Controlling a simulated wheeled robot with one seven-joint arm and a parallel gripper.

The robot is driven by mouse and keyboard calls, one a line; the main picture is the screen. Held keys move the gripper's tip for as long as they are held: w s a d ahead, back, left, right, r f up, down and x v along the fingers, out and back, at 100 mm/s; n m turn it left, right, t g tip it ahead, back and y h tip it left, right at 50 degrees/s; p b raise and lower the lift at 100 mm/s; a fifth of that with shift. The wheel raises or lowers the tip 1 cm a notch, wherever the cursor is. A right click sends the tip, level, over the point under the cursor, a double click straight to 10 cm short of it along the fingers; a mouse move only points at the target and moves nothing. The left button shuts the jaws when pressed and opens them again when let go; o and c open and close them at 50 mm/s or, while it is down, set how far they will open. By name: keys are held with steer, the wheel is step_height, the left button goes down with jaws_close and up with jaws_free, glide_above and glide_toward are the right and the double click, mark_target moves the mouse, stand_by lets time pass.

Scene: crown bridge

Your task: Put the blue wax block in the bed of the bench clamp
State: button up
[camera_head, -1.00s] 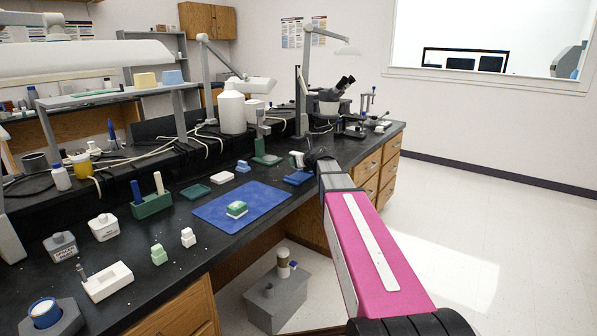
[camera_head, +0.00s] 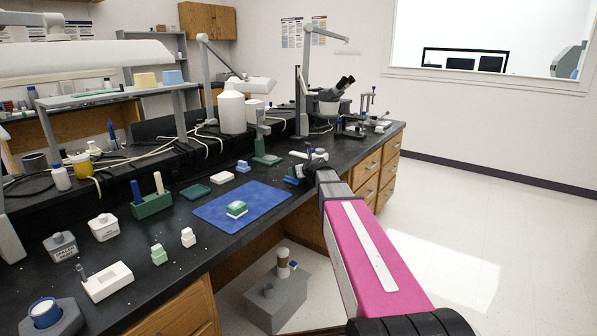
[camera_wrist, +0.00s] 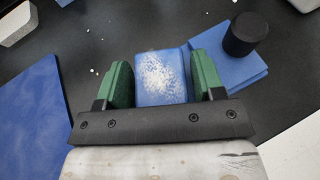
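The blue wax block (camera_wrist: 160,78), its top speckled white, lies between the two green-padded fingers of my gripper (camera_wrist: 161,80) in the wrist view. A blue piece with an upright black cylinder, which looks like the bench clamp (camera_wrist: 244,80), shows just to the right, partly behind the right finger. In the head view my gripper (camera_head: 304,171) is over the clamp's spot right of the blue mat. The clamp's bed and the block's underside are hidden, so I cannot tell whether they touch.
The blue mat (camera_head: 225,217) with a green-and-white block (camera_head: 236,209) lies left of my gripper; the mat also shows in the wrist view (camera_wrist: 30,125). A white piece (camera_head: 222,178) and a small blue piece (camera_head: 243,166) sit behind the mat. White crumbs dot the dark bench.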

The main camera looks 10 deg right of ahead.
steer(key=shift+r, duration=0.2)
steer(key=v, duration=1.2)
steer(key=shift+d, duration=0.1)
